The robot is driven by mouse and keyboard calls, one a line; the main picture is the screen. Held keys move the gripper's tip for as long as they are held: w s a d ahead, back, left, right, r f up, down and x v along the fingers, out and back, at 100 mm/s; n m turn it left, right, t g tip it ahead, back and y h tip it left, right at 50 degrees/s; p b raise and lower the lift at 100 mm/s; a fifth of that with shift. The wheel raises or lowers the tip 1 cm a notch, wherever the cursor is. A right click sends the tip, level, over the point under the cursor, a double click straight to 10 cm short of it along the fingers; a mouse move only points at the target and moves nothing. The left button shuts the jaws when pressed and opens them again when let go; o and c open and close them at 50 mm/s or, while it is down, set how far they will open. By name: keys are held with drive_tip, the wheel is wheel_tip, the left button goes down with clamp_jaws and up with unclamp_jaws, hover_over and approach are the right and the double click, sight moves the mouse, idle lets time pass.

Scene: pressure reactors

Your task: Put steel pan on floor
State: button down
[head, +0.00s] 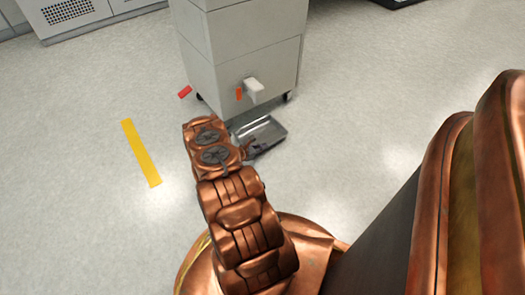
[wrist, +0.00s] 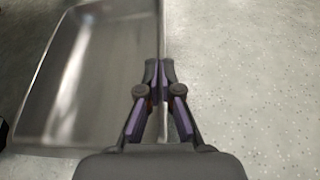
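The steel pan (head: 265,130) is a shallow grey tray, low down in front of the grey cabinet in the head view. I cannot tell whether its base touches the floor (head: 90,120). In the wrist view the steel pan (wrist: 80,75) fills the left side, open side up. My gripper (wrist: 159,72) has its two fingers close together on the pan's right rim, which runs between them. In the head view my gripper (head: 252,149) is at the pan's near edge, and my arm hides the pan's left part.
The grey cabinet (head: 245,55) stands on casters right behind the pan, with a white block (head: 254,88) and an orange piece (head: 238,94) on its front. A red piece (head: 185,92) is beside its left corner. Yellow tape (head: 141,152) marks clear floor to the left.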

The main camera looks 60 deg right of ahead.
drive_tip(key=shift+f, duration=0.5)
drive_tip(key=shift+f, duration=0.1)
drive_tip(key=c, duration=1.3)
unclamp_jaws()
